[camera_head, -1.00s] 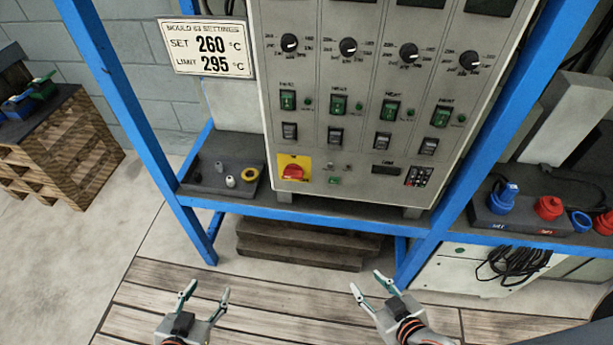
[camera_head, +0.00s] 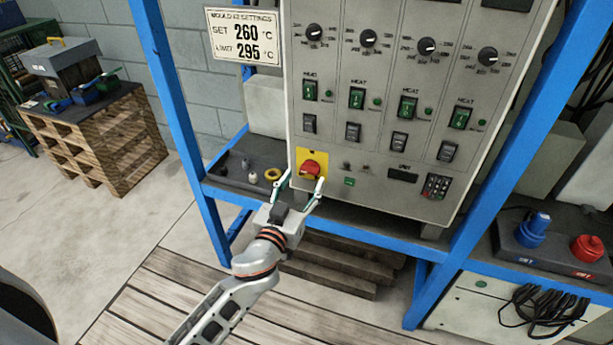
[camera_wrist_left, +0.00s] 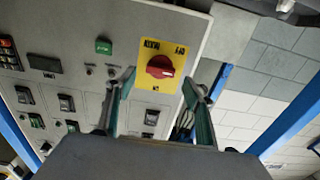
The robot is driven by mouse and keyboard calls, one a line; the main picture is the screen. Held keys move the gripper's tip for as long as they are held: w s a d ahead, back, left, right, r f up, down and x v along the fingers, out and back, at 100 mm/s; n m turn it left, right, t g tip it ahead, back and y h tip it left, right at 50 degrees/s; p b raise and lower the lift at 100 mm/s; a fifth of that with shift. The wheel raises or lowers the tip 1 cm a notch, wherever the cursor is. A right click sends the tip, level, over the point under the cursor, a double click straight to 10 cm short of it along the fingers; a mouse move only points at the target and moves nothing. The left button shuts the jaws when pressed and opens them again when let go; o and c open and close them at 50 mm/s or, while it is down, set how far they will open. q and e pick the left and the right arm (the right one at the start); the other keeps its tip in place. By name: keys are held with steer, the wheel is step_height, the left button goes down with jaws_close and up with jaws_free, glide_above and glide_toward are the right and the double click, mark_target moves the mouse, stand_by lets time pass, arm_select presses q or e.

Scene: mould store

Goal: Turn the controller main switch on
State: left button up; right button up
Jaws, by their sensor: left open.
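The main switch is a red rotary knob (camera_head: 310,168) on a yellow plate (camera_head: 303,156) at the lower left of the grey controller cabinet (camera_head: 385,215). In the left wrist view the red knob (camera_wrist_left: 160,67) sits on its yellow plate, upper centre, between the two fingers. My left gripper (camera_head: 301,187) is open and empty, its fingertips just below the knob in the head view. I cannot tell whether they touch the panel. My right gripper does not show.
A blue frame (camera_head: 185,130) surrounds the cabinet. A dark tray with small parts, among them a yellow ring (camera_head: 272,174), lies left of the switch. A settings sign (camera_head: 242,36) hangs upper left. Blue (camera_head: 533,230) and red (camera_head: 587,248) connectors stand at right.

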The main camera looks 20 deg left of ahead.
mark_target(308, 172)
arm_select(q)
steer(key=shift+w, duration=1.6)
steer(key=c, duration=1.1)
